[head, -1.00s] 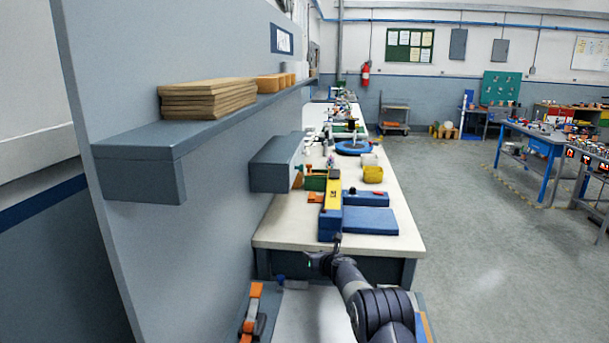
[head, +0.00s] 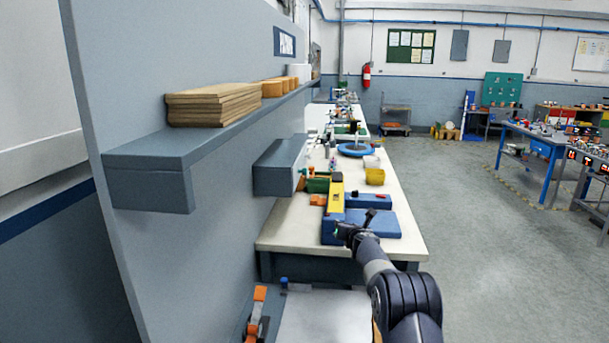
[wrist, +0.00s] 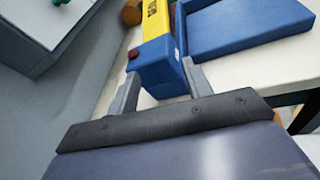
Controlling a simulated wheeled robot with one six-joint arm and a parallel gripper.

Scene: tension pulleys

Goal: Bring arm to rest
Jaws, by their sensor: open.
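My gripper (wrist: 158,85) is open, with its two grey fingers apart and nothing between them in the wrist view. In the head view my gripper (head: 352,230) is at the near end of the workbench (head: 290,240), in front of the blue block. A yellow and blue fixture (head: 335,197) stands on the bench just beyond the gripper. It also shows in the wrist view (wrist: 155,55), past the fingertips. A flat blue block (head: 395,222) lies to its right, partly hidden by my arm in the head view.
A grey wall box (head: 280,170) juts out left of the bench. A shelf (head: 150,150) holds stacked brown boards (head: 213,103). A yellow cup (head: 375,176) and blue ring (head: 356,149) stand farther along.

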